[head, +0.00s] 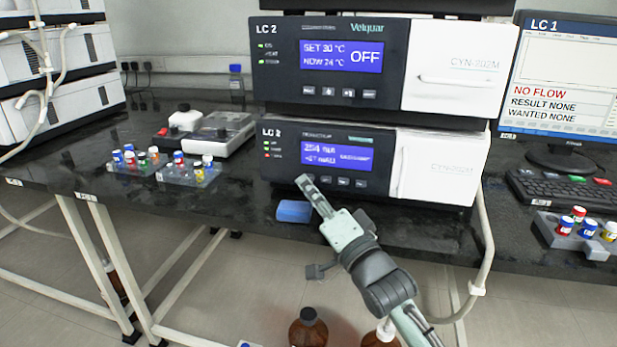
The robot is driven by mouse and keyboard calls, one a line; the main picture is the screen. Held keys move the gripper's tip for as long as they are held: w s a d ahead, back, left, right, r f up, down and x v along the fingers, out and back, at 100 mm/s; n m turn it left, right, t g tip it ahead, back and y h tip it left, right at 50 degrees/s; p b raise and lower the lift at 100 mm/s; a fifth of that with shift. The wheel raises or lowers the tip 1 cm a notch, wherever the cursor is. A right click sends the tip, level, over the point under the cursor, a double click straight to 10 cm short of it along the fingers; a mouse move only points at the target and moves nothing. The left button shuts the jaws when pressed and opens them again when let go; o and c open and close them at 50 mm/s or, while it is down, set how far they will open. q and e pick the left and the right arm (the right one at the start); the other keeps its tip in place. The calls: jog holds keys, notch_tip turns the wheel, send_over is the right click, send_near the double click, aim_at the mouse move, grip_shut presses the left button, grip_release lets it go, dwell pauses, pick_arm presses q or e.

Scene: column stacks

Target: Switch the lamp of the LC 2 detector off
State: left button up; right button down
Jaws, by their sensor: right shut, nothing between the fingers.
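The LC 2 detector (283,175) is the lower dark-fronted unit of the middle stack. Its blue display (338,156) shows 254 nm on the upper line and smaller text that I cannot read surely. A row of small buttons (343,182) runs below the display. My right gripper (304,181) is shut and empty, its fingertips in front of the left end of that row, hiding part of it. I cannot tell whether they touch the panel. My left gripper is not in view.
Above the detector stands an LC 2 unit (275,80) showing SET 30 °C, NOW 24 °C and OFF. A blue block (293,211) lies on the bench near the gripper. Vial racks (190,176) stand left; a monitor (566,75), keyboard (570,188) and another vial rack stand right.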

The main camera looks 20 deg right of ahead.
jog(key=shift+w+d, duration=0.5)
dwell(1.2)
jog(key=shift+s+p, duration=0.1)
jog(key=shift+p, duration=0.25)
jog(key=shift+s+a+f, duration=0.35)
jog(key=shift+s+f, duration=0.1)
jog(key=shift+s, duration=0.1)
jog(key=shift+a, duration=0.1)
jog(key=shift+s+a+r+p, duration=0.15)
jog(key=shift+s+a+p, duration=0.25)
jog(key=shift+s+p, duration=0.1)
jog(key=shift+s+a+p, duration=0.25)
jog(key=shift+s+a, duration=0.3)
jog(key=shift+s, duration=0.3)
jog(key=shift+s+a+p, duration=0.25)
jog(key=shift+s+a, duration=0.25)
jog(key=shift+s, duration=0.3)
